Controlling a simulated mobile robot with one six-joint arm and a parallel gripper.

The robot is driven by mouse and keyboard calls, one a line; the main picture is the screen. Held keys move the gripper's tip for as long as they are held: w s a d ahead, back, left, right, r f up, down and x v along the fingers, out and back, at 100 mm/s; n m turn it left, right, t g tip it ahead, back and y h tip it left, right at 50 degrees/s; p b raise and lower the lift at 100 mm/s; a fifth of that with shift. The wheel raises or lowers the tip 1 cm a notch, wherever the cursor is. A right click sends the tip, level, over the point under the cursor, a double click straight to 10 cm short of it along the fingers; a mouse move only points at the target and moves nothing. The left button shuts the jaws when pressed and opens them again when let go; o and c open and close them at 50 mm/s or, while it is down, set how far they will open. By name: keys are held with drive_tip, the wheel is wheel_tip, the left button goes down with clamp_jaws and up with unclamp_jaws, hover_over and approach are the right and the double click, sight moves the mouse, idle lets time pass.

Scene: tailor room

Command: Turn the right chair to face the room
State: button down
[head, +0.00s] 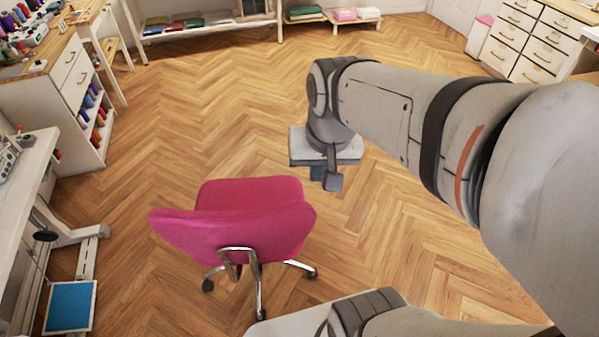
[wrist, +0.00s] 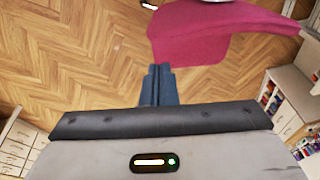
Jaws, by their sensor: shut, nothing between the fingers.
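One pink chair (head: 245,215) with chrome supports and dark castors stands upright on the wooden floor, left of centre in the head view. Its broad curved part is on the near side; I cannot clearly tell which way the seat faces. In the wrist view the pink chair (wrist: 215,38) fills the upper right. My gripper (head: 318,176) is beyond the chair and to its right in the head view, pointing downward, apart from it in the picture. In the wrist view my gripper (wrist: 158,72) shows its fingers shut together and empty, with the chair's edge close by.
A white desk (head: 22,190) with a blue pedal (head: 70,306) stands at the left. A drawer cabinet (head: 95,95) with spools is behind it. A low shelf (head: 205,28) lines the back, and white drawers (head: 535,45) stand back right. The floor (head: 400,240) between is open.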

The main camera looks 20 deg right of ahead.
drive_tip(key=w+d+f+m+g+y+b, duration=0.1)
drive_tip(key=w+d+f+m+b, duration=0.4)
drive_tip(key=f, duration=0.5)
drive_tip(key=w+d+f+m+g+y+b, duration=0.1)
drive_tip(key=w+d+f+m+b, duration=0.3)
drive_tip(key=f+b, duration=0.4)
drive_tip(key=w+d+f+m+g+y+b, duration=0.1)
drive_tip(key=w+d+f+m+b, duration=0.35)
drive_tip(key=f, duration=0.65)
drive_tip(key=a+f+b, duration=0.2)
drive_tip(key=a+f, duration=0.6)
drive_tip(key=f, duration=0.1)
drive_tip(key=shift+w+b, duration=0.15)
drive_tip(key=shift+b, duration=0.2)
